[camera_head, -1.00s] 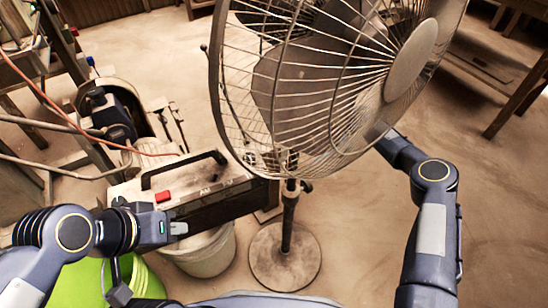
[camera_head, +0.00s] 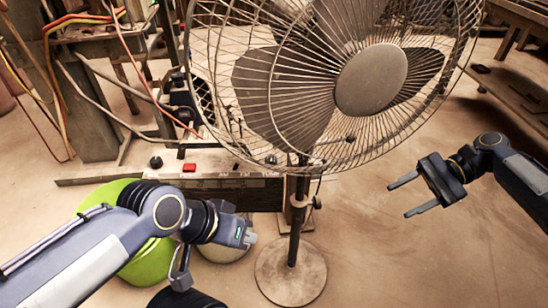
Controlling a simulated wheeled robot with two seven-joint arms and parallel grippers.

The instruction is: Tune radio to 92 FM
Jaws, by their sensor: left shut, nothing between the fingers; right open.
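The radio (camera_head: 230,183) stands behind the fan, with a tan top panel and a dark front. A red button (camera_head: 189,167) and a row of small labels show on its top; the lettering is too small to read surely. A black knob-like part (camera_head: 156,162) is left of the button. The radio's right part is partly hidden by the fan. My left gripper (camera_head: 250,238) is shut and empty, below and in front of the radio, apart from it. My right gripper (camera_head: 403,198) is open and empty, right of the fan, its fingers pointing left.
A large wire-cage fan (camera_head: 370,80) on a stand with a round base (camera_head: 291,274) fills the middle. A green tub (camera_head: 148,262) is behind my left arm, with a pale bucket beside it. Cables and machinery crowd the left.

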